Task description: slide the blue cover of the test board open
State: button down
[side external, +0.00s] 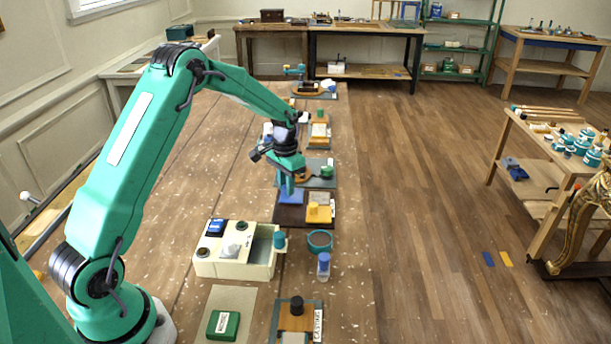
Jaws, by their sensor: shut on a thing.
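The test board appears to be the dark brown board (292,216) in the middle of the long bench. Its blue cover (291,198) lies flat at the board's upper left. A yellow block-like cover (319,213) sits on the board, to the right of the blue one. My gripper (289,189) points down onto the blue cover and is shut on it. The fingertips are small here, and the exact part of the cover between them is hidden.
A cream box (233,268) with a teal knob stands near the board, below left. A teal ring-shaped dish (320,241) and a small blue-capped bottle (323,266) stand just below it. A grey board (322,181) lies close behind. The bench is clear to the left.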

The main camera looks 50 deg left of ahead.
jog(key=shift+s+a, duration=0.4)
jog(key=c, duration=1.3)
grip_release()
jog(key=shift+o, duration=0.2)
jog(key=shift+r, duration=0.15)
notch_tip(320, 180, up, 7)
jog(key=shift+r, duration=0.3)
